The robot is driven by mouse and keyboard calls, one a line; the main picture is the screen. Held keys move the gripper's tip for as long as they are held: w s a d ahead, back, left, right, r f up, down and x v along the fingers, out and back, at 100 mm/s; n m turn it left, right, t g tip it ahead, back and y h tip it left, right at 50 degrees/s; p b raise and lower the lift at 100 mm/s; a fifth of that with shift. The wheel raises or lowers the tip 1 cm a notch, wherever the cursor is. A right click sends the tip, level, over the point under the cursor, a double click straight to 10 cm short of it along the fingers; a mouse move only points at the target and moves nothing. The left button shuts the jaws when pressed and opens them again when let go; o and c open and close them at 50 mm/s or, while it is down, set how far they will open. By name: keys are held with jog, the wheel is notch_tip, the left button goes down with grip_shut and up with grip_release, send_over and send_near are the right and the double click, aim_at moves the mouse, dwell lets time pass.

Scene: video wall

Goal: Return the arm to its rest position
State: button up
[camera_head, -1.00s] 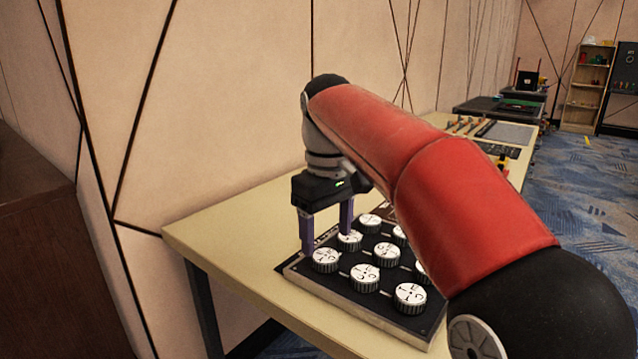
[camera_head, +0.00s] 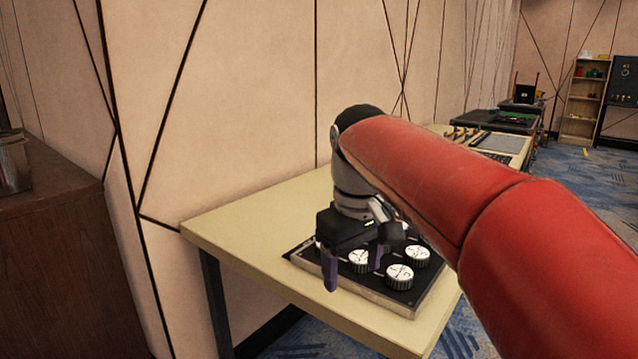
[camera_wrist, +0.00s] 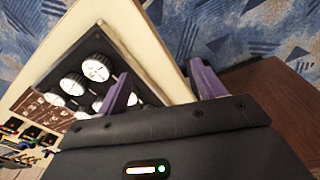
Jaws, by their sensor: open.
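My gripper (camera_head: 351,270) is open, with its two purple fingers apart and nothing visible between them. In the head view it hangs from my red arm over the near left part of a dark panel (camera_head: 413,306) with round white-topped knobs (camera_head: 399,277). The left finger reaches down in front of the panel's near edge. My arm and gripper hide many of the knobs. In the wrist view the gripper (camera_wrist: 160,90) also shows its fingers apart, with the knobs (camera_wrist: 96,67) to the left and behind them.
The panel lies on a pale yellow table (camera_head: 235,235) against a panelled wall (camera_head: 255,110). A dark wooden cabinet (camera_head: 60,260) stands at the left. Farther along are more devices (camera_head: 500,142) and a shelf (camera_head: 582,105). Blue patterned carpet (camera_head: 585,190) is free at the right.

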jog(key=s+d+f+m+t, duration=0.4)
jog(key=s+d+f+m, duration=0.2)
jog(key=s+d+f, duration=0.4)
jog(key=s+f, duration=0.3)
jog(key=s, duration=0.3)
jog(key=shift+f+m, duration=0.25)
jog(key=shift+m, duration=0.15)
jog(key=shift+s, duration=0.1)
